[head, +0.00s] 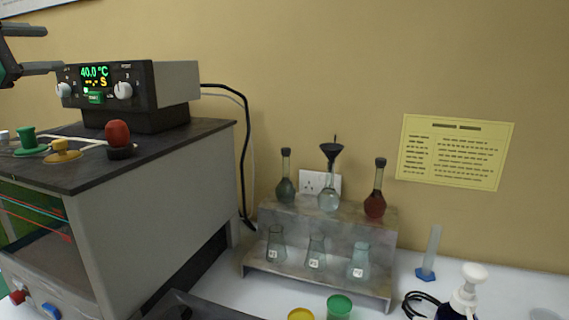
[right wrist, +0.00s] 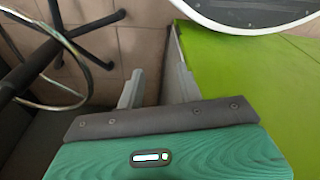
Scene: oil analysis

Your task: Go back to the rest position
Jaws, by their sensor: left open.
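My left gripper (head: 54,48) shows at the upper left edge of the head view. Its two grey fingers are apart with nothing between them, in front of the wall and close to the heater box with the green 40.0 °C display (head: 95,73). My right gripper (right wrist: 158,86) shows only in the right wrist view. Its two grey fingers are apart and empty, over the tiled floor beside a bright green surface (right wrist: 245,85).
A grey dark-topped cabinet (head: 180,190) stands at left. A rack (head: 320,277) holds flasks, one with a black funnel (head: 332,151). A graduated cylinder (head: 430,250) and pump bottle (head: 465,295) stand right. Black legs (right wrist: 85,45) cross the floor in the wrist view.

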